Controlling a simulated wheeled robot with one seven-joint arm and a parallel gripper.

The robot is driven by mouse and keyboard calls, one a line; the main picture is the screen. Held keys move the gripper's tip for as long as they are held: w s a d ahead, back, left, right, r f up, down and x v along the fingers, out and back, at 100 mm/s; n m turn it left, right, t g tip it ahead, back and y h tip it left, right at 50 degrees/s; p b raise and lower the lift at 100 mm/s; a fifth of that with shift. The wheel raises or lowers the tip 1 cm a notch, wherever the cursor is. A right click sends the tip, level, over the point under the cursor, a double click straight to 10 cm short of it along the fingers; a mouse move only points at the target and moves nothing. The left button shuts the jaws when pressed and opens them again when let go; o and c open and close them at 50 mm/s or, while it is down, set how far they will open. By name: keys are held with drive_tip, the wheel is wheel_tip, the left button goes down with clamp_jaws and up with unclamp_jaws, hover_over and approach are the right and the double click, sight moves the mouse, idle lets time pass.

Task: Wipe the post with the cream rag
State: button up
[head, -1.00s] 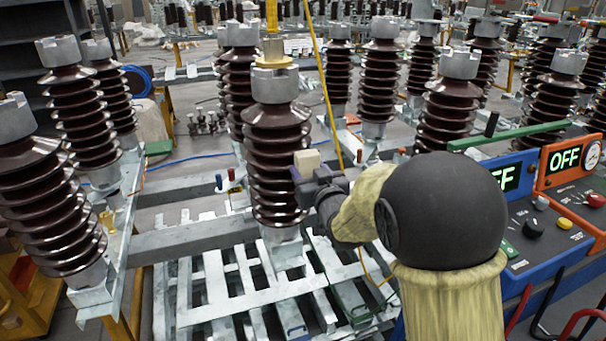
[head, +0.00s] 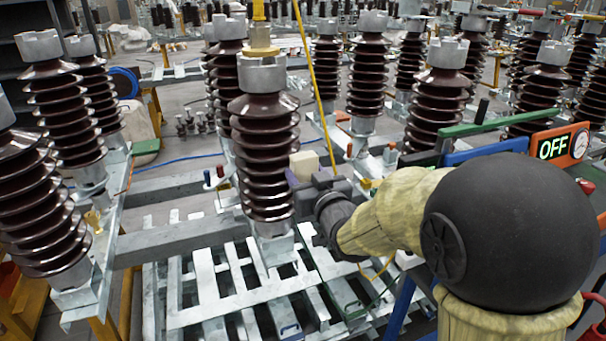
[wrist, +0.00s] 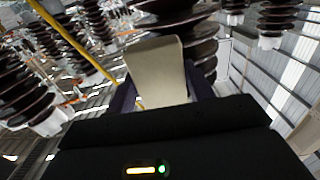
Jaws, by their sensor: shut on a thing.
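The post (head: 266,150) is a dark brown ribbed insulator with a grey metal cap, standing upright in the middle of the head view. It also fills the top of the wrist view (wrist: 200,45). My gripper (head: 308,176) is at the post's right side, about mid-height. It is shut on the cream rag (head: 304,162), a pale folded block. In the wrist view the rag (wrist: 157,72) stands up between the dark fingers, in front of the post's ribs. I cannot tell whether the rag touches the post.
More brown insulators (head: 67,115) stand at left and behind. A yellow pole (head: 314,80) slants down just right of the post. A control box with an OFF display (head: 553,148) is at right. Slatted metal framing (head: 210,285) lies below.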

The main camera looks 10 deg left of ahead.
drive_tip(key=shift+s, duration=0.15)
drive_tip(key=shift+s+d, duration=0.1)
drive_tip(key=shift+b+v, duration=0.5)
drive_tip(key=shift+v, duration=1)
